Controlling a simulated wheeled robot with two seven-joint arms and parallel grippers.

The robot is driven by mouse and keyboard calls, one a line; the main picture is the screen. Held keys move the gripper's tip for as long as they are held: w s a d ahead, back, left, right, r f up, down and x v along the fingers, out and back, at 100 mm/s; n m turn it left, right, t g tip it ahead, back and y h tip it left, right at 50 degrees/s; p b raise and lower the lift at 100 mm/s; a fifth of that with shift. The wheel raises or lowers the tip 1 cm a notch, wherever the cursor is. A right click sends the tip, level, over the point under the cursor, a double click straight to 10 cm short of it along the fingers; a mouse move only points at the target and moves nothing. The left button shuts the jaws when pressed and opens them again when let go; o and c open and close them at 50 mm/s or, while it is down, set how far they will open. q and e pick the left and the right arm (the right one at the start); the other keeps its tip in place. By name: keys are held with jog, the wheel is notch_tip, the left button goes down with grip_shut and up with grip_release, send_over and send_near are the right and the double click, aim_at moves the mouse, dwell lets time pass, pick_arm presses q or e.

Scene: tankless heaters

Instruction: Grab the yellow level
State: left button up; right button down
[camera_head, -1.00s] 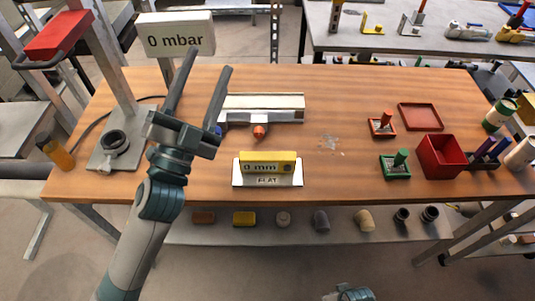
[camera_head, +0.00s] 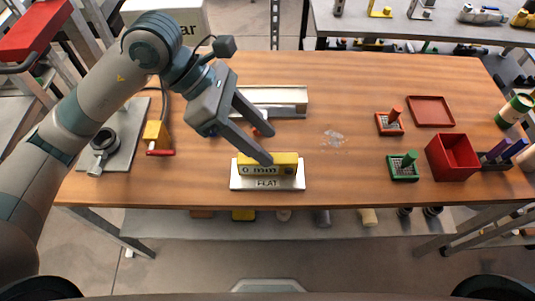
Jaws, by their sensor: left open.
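The yellow level (camera_head: 284,165), marked "0 mm", sits on a white plate labelled "FLAT" (camera_head: 268,184) near the table's front edge. My left gripper (camera_head: 268,147) is open, and its fingers slant down to the right over the level's back side. The nearer fingertip overlaps the level's top edge in the picture. The farther one ends near an orange knob behind it. I cannot tell whether a finger touches the level. Nothing is between the fingers. My right gripper is not in view.
A silver-white unit (camera_head: 275,96) lies just behind the level. To the right stand a green-based holder (camera_head: 403,172), a red-based holder (camera_head: 390,128), a red bin (camera_head: 453,157) and a red tray (camera_head: 431,110). The wooden table (camera_head: 345,180) is clear right beside the plate.

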pick_arm(q)
jog(key=w+a+f+t+y, duration=0.1)
jog(key=w+a+t+y, duration=0.1)
jog(key=w+a, duration=0.3)
jog(key=shift+w+a+y, duration=0.15)
jog(key=shift+a+y, duration=0.2)
jog(key=shift+y, duration=0.35)
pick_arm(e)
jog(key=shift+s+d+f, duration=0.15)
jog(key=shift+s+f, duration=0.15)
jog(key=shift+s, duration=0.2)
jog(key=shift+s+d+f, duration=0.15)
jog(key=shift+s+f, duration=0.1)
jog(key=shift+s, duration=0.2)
pick_arm(q)
jog(key=shift+f, duration=0.1)
jog(key=p+x, duration=0.4)
jog(key=x, duration=0.7)
jog(key=shift+d, duration=0.15)
jog(key=shift+d+f+p, duration=0.15)
jog(key=shift+f+p, duration=0.15)
jog(key=shift+f, duration=0.2)
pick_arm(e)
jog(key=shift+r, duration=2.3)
